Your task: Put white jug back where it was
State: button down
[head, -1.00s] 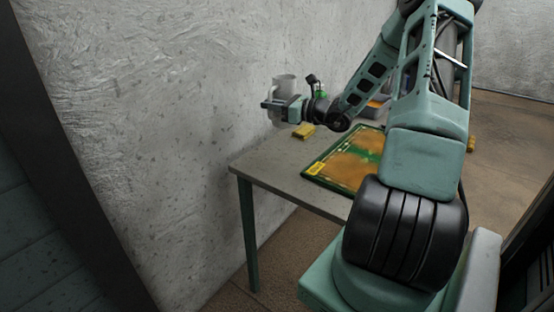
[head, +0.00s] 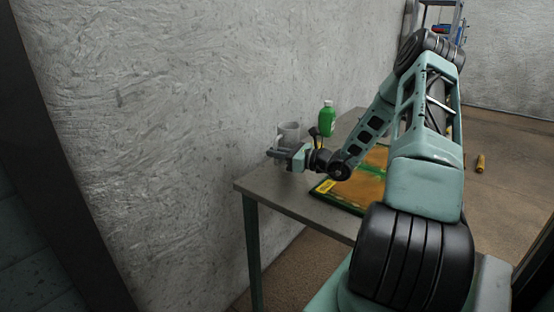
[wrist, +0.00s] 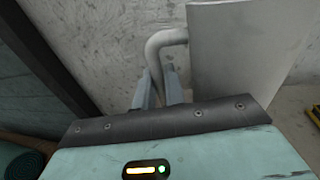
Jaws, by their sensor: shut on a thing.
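The white jug (head: 290,130) is at the far end of my arm, against the grey wall and over the back left part of the table (head: 270,192). It looks upright. My gripper (head: 280,154) is shut on the jug's handle. In the wrist view, the two fingers (wrist: 158,90) close around the curved handle, and the jug's body (wrist: 240,55) is just right of them. My gripper hides the jug's base in the head view, so I cannot tell whether it touches the tabletop.
A green bottle (head: 327,118) stands behind the jug to the right. A green-edged mat with orange patches (head: 350,192) lies on the table, partly behind my arm. The table's front left corner is clear.

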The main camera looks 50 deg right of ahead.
jog(key=shift+f, duration=0.95)
jog(key=shift+f, duration=0.1)
jog(key=c, duration=1.5)
grip_release()
jog(key=shift+f, duration=0.1)
jog(key=shift+r, duration=0.2)
jog(key=b+v, duration=0.1)
jog(key=v, duration=1.1)
jog(key=shift+b, duration=0.35)
